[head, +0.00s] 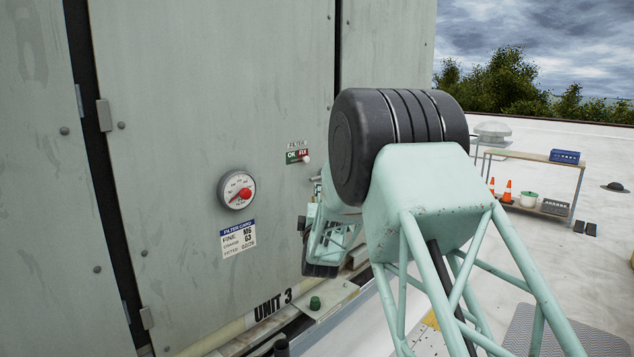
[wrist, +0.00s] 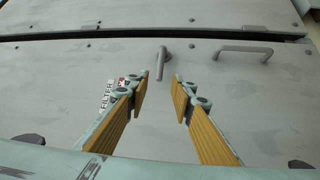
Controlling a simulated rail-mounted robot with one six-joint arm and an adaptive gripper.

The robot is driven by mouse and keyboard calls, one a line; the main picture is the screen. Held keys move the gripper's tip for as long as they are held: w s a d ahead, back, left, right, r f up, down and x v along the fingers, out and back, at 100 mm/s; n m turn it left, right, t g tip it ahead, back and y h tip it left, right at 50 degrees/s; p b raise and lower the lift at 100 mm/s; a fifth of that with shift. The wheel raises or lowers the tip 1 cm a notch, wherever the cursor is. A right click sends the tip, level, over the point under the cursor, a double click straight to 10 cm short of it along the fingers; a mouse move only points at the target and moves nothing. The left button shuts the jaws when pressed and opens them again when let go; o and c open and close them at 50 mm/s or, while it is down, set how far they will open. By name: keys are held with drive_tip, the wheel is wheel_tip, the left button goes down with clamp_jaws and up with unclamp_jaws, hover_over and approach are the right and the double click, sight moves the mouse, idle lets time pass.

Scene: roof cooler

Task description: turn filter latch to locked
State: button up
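The filter latch (wrist: 163,62) shows in the wrist view as a small grey lever on the grey panel, just ahead of my fingertips. Its handle lies nearly upright in that picture. My gripper (wrist: 161,82) is open, with yellow pads on both fingers and nothing between them. The latch sits beyond the gap, apart from both fingers as far as I can tell. A FILTER label (wrist: 108,92) is partly covered by the left finger. In the head view my arm hides the latch, while a FILTER plate marked OK and FIX (head: 298,156) is visible.
A fixed bar handle (wrist: 242,50) is right of the latch. A dial gauge (head: 237,190) and filter card (head: 238,239) are on the unit's panel.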

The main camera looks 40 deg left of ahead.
sight(317, 179)
drive_tip(key=shift+x, duration=6)
clamp_jaws()
